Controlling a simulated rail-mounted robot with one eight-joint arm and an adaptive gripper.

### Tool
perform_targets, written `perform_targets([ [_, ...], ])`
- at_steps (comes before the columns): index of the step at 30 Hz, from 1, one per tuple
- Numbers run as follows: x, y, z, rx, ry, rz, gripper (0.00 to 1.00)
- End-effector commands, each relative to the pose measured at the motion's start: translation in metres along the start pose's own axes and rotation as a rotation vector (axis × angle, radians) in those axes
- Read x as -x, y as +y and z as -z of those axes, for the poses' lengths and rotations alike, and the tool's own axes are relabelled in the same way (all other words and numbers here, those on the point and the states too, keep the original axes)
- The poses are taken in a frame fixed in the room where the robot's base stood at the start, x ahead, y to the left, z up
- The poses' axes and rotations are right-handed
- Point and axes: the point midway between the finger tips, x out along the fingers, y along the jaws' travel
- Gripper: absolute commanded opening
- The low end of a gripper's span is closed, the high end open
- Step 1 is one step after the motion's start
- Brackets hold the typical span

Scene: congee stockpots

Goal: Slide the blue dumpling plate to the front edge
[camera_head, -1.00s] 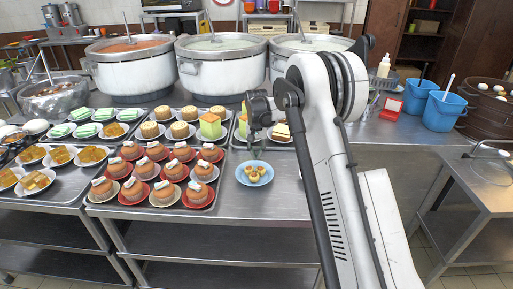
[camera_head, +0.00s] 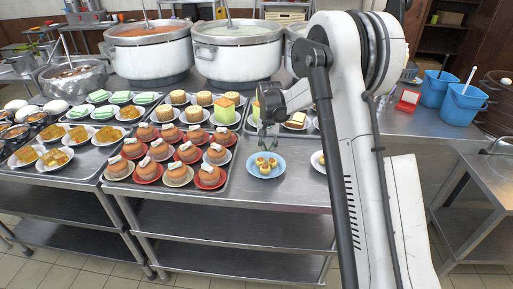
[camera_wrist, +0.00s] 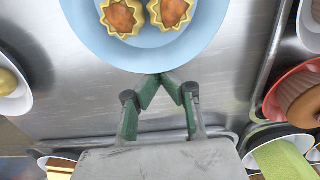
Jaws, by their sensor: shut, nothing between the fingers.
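The round blue plate (camera_head: 265,171) holds several small yellow dumplings (camera_head: 266,164) and lies on the steel table, right of the tray of cakes. Bare steel separates it from the table's front edge (camera_head: 270,208). In the wrist view the blue plate (camera_wrist: 150,54) fills the top, with two star-shaped orange-centred dumplings (camera_wrist: 143,14) in sight. My gripper (camera_wrist: 158,79) is shut and empty, its green fingertips together at the plate's rim. Whether they touch it I cannot tell. In the head view my gripper (camera_head: 266,133) is just behind the plate.
A tray (camera_head: 222,187) of cakes on red and pale plates stands close on the left. A white plate (camera_head: 316,160) sits to the right, partly hidden by my arm. Another tray with a green-topped cake (camera_head: 226,109) and large stockpots (camera_head: 237,55) stand behind.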

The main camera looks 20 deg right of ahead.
Motion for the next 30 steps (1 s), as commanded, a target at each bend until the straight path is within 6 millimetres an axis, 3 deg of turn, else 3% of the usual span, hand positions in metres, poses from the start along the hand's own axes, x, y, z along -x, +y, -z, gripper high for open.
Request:
perform_targets([
  [6, -0.001, 0.003, -0.041, -0.003, 0.000, 0.000, 0.00],
  [12, -0.001, 0.003, -0.062, -0.004, 0.000, 0.000, 0.00],
  [25, 0.000, 0.003, -0.064, -0.004, 0.000, 0.000, 0.00],
  [30, -0.001, 0.003, -0.054, -0.004, 0.000, 0.000, 0.00],
])
